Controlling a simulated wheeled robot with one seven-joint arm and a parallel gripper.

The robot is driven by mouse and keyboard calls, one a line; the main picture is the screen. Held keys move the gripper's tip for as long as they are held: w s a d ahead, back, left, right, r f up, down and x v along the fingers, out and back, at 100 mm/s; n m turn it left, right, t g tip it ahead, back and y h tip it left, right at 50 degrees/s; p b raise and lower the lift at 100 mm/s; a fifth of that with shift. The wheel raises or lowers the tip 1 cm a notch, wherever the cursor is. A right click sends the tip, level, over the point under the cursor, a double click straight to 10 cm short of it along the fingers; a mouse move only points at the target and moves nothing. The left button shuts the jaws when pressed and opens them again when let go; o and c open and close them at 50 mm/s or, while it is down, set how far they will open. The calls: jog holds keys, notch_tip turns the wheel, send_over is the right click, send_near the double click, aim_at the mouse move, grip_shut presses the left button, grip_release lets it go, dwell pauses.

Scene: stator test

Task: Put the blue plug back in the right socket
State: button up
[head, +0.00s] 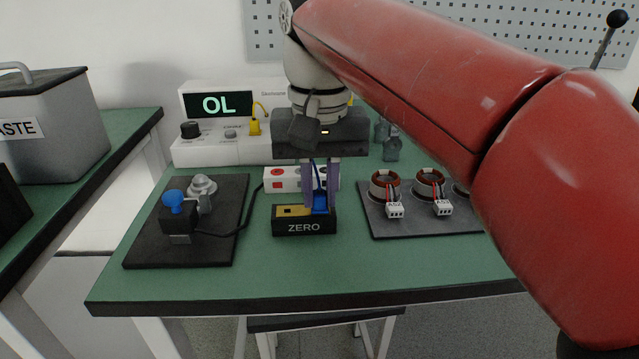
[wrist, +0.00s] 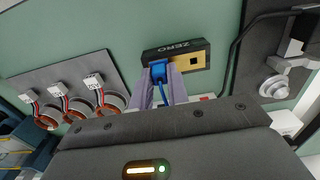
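The blue plug (head: 320,204) is at the right end of the black ZERO block (head: 303,228), whose top has a brass-coloured plate (head: 290,211). A dark square hole shows in the plate's left part. My gripper (head: 320,203) points down over the block, its two purple-grey fingers on either side of the plug. In the wrist view the fingers close on the blue plug (wrist: 158,73), with its blue cable running back between them. The plug's lower end is hidden, so its depth cannot be told.
A white meter (head: 225,148) reading OL, with a yellow plug (head: 255,127), stands behind. A black plate (head: 140,250) with a blue-knobbed fixture is left; a grey tray (head: 390,228) with copper-wound stators is right. The bench front (head: 300,270) is clear.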

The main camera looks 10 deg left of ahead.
aim_at(319, 190)
jog(key=o, duration=0.5)
jog(key=shift+r+p, duration=0.6)
jog(key=shift+r, duration=3.3)
